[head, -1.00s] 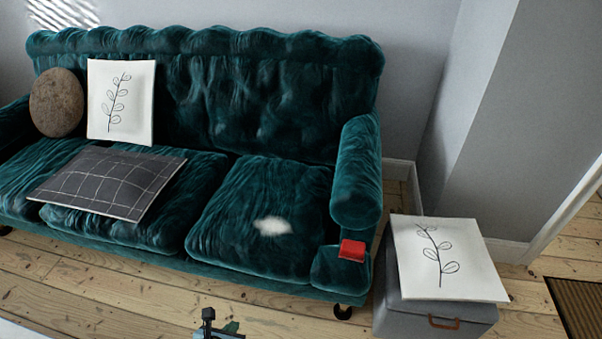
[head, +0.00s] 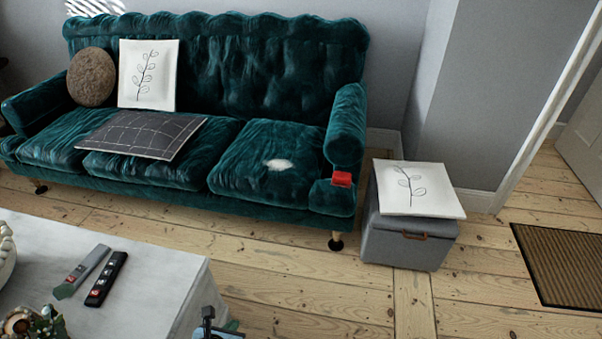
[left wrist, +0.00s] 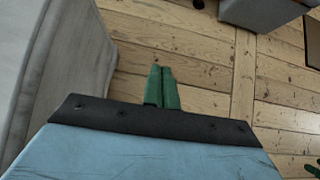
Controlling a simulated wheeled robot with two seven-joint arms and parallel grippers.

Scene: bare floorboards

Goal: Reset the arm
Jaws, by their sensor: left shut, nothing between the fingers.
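My left gripper (left wrist: 162,88) shows in the left wrist view with its two green fingers together, shut and empty, above the bare floorboards. In the head view a small part of my left gripper and wrist (head: 222,328) shows at the bottom edge, just right of the pale table's corner.
A pale table (head: 150,285) with two remotes stands at the lower left. A teal sofa (head: 275,80) with cushions is behind. A grey storage box (head: 405,240) carries a white cushion (head: 420,188). A doormat (head: 560,262) lies right. Floorboards between are clear.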

